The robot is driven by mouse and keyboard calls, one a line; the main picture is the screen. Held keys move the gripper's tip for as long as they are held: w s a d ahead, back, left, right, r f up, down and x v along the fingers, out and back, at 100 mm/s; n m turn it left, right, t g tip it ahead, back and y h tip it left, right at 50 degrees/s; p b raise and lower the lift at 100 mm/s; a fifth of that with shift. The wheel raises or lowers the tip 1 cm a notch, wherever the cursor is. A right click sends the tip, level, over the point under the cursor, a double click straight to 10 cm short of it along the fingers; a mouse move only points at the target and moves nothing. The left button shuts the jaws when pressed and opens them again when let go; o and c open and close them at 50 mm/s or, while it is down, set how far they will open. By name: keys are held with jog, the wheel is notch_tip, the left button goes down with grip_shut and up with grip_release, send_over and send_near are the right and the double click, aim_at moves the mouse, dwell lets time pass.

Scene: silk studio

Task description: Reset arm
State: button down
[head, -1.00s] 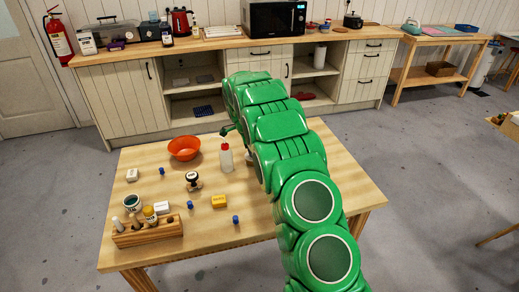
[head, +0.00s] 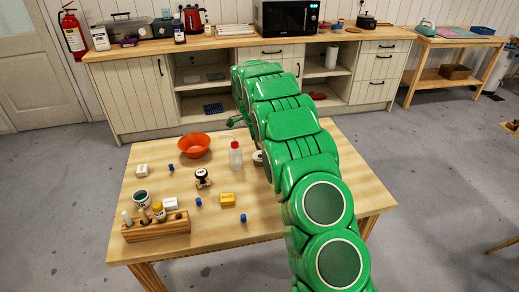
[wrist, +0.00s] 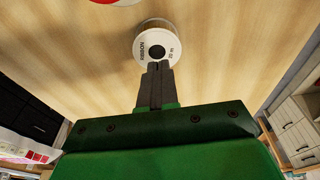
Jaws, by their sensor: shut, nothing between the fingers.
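My arm (head: 296,125) reaches out over the right part of the wooden table in the head view, in green segments. In the wrist view my gripper (wrist: 157,68) has its two dark fingers together, with nothing held. A white ribbon spool (wrist: 157,30) with a dark centre lies on the table beyond the fingertips; whether they touch it cannot be told. In the head view the spool (head: 258,158) is partly hidden by my arm. The fingertips are not clear in the head view.
The table's right side is clear.

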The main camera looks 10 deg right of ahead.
aim_at(257, 156)
jog(key=s+a+r+n, duration=0.1)
jog(key=s+r+n, duration=0.3)
jog(key=s+r, duration=0.75)
jog(key=s+r+n, duration=0.5)
jog(key=s+r, duration=0.4)
jog(key=s, duration=0.6)
jog(key=s+a+f+n+g+y, duration=0.1)
jog(key=s+n, duration=0.8)
jog(key=s, duration=2.3)
jog(key=shift+s+a+f+g+y, duration=0.15)
jog(key=shift+s+a+g+y, duration=0.25)
jog(key=shift+a, duration=0.75)
